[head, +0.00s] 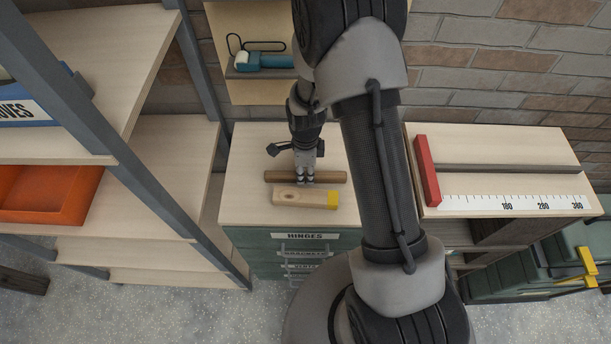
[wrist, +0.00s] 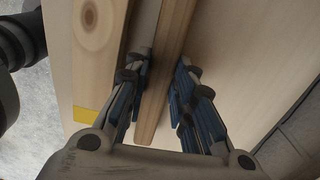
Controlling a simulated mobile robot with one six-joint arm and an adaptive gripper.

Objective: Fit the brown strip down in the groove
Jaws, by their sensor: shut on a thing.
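The brown strip (head: 333,177) is a long thin wooden bar over the top of the green drawer cabinet in the head view. My gripper (head: 306,181) points down with its fingers around the strip's middle. In the wrist view, the strip (wrist: 166,65) runs lengthwise between the two fingers (wrist: 161,92), which are shut on it. I cannot tell whether it is clear of the cabinet top. The groove (head: 500,169) is a dark straight channel in the pale wooden bench top at right, empty where I see it. My arm hides part of the space between.
A pale block with a yellow end (head: 303,198) lies beside the strip. A red stop (head: 427,171) stands at the groove's left end, and a white ruler (head: 515,203) lies along the bench front. Shelves with an orange bin (head: 45,205) stand left.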

